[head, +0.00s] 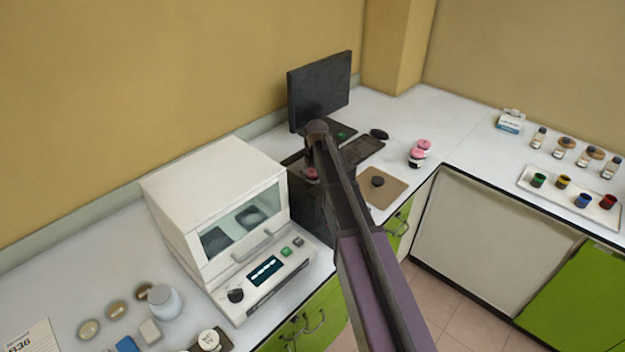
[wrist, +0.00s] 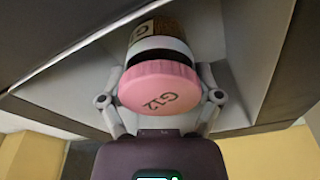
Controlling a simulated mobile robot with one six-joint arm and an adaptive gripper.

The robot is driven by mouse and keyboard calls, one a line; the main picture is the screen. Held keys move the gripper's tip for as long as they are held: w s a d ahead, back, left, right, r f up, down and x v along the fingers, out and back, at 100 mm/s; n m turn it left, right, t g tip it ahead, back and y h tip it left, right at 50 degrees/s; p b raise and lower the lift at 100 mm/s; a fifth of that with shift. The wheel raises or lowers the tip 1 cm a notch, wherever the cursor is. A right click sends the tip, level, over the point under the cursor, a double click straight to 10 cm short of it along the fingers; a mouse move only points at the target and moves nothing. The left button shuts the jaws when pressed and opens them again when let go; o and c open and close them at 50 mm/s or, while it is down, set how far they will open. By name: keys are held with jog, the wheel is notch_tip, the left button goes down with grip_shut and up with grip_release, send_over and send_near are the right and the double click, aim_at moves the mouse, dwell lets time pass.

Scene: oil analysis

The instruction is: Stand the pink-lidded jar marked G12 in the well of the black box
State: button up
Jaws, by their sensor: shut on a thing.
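The pink-lidded jar marked G12 (wrist: 160,88) is between the fingers of my gripper (wrist: 163,78) in the wrist view. The gripper is shut on it, and the lid faces the camera. The jar's far end points towards a pale grey recess with dark edges, which looks like the well of the black box (wrist: 262,95). In the head view a pink lid (head: 311,173) shows over the black box (head: 304,205), just left of my arm, which hides part of the box.
A white instrument (head: 215,215) stands close left of the box. A monitor (head: 319,90) and keyboard (head: 362,149) are behind. Two pink-lidded jars (head: 418,156) stand to the right, near a brown mat (head: 388,192) with a dark round object. A white tray (head: 570,197) holds several coloured jars.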

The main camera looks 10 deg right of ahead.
aim_at(315, 172)
jog(key=shift+f, duration=0.15)
jog(key=shift+f, duration=0.1)
jog(key=o, duration=1)
jog(key=r+p, duration=0.4)
jog(key=s+r+p, duration=0.1)
jog(key=r+p, duration=0.7)
jog(key=shift+s+d+r, duration=0.1)
jog(key=shift+s+d, duration=0.15)
jog(key=shift+s, duration=0.15)
dwell(0.7)
jog(key=s+m, duration=0.1)
jog(key=s, duration=0.8)
jog(key=s+g, duration=0.1)
jog(key=s, duration=0.8)
jog(key=s+m, duration=0.1)
jog(key=s, duration=0.8)
jog(key=shift+s+a+m+g, duration=0.15)
jog(key=shift+s+m+g, duration=0.15)
jog(key=shift+s+g, duration=0.1)
